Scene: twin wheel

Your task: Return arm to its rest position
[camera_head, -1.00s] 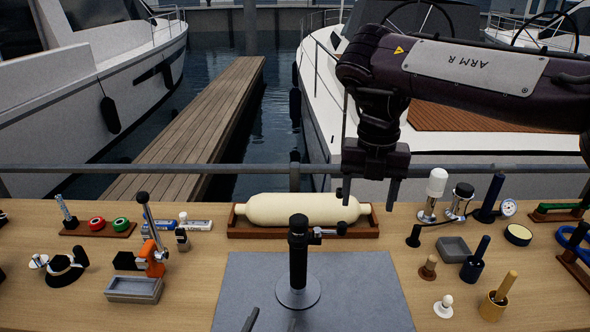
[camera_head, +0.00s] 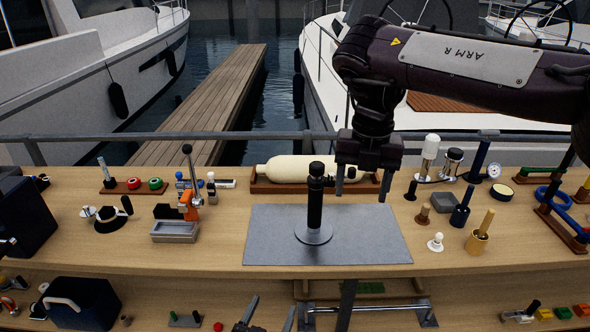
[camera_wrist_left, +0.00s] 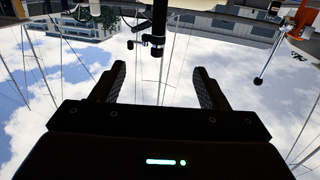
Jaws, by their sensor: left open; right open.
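My right arm, marked ARM R, reaches in from the right in the head view. Its gripper (camera_head: 366,178) points down, open and empty, in front of the cream cylinder's right end and above the back of the grey mat. My left gripper (camera_head: 268,314) shows only its fingertips at the bottom edge, below the bench's front edge. In the left wrist view its two fingers (camera_wrist_left: 159,78) stand apart with nothing between them, against cloudy sky. The rest of the left arm is out of view.
A black post on a round base (camera_head: 315,205) stands on the grey mat (camera_head: 270,240). The cream cylinder (camera_head: 300,168) lies in a wooden tray behind it. Tools crowd both sides of the bench. A lower shelf holds a dark bin (camera_head: 85,305). A rail runs behind.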

